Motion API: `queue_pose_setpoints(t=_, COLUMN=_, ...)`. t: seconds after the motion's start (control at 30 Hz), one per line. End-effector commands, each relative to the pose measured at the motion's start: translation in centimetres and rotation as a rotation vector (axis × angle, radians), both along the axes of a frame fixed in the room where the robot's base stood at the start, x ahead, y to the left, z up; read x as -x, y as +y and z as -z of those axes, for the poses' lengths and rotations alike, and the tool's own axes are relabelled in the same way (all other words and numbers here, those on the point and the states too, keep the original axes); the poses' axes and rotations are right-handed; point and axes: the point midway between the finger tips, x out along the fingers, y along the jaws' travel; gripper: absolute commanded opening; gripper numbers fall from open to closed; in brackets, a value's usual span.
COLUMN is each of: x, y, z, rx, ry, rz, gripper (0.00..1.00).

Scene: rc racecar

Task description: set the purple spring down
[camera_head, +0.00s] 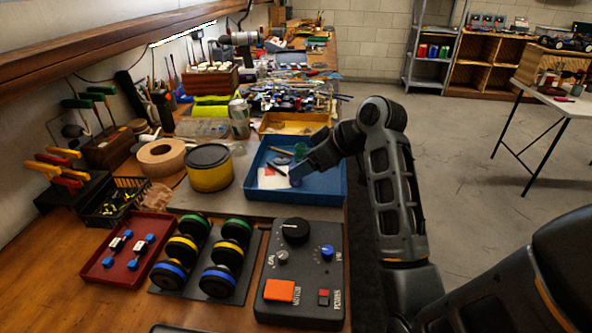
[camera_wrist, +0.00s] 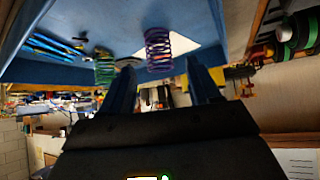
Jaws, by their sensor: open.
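The purple spring (camera_wrist: 158,50) stands in the blue tray (camera_wrist: 75,73), in front of a white patch, in the wrist view. My gripper (camera_wrist: 160,68) is open, with one finger to each side of the spring's near end and a gap visible on both sides. In the head view my gripper (camera_head: 298,174) reaches into the blue tray (camera_head: 325,194) from the right. The purple spring cannot be made out there. A green spring (camera_wrist: 105,68) is left of the purple one in the wrist view.
A yellow tray (camera_head: 293,123) lies behind the blue tray. A yellow-and-black tin (camera_head: 210,172) stands to its left. A control box (camera_head: 302,272), black-hubbed coloured wheels (camera_head: 228,256) and a red tray (camera_head: 128,263) are in front.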

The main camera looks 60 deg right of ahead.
Motion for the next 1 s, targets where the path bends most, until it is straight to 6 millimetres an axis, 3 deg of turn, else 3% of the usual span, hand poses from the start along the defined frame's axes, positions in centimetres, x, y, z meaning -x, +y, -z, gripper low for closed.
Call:
queue_pose_setpoints(t=0.2, x=3.1, y=0.1, z=-3.2, rx=0.004, ry=-0.001, rz=0.002, gripper=0.62)
queue_pose_setpoints(t=0.4, x=4.8, y=0.2, z=-4.9, rx=0.001, ry=0.0, rz=0.001, gripper=0.62)
queue_pose_setpoints(t=1.0, x=5.3, y=0.3, z=-5.2, rx=0.0, ry=0.001, rz=0.0, gripper=0.62)
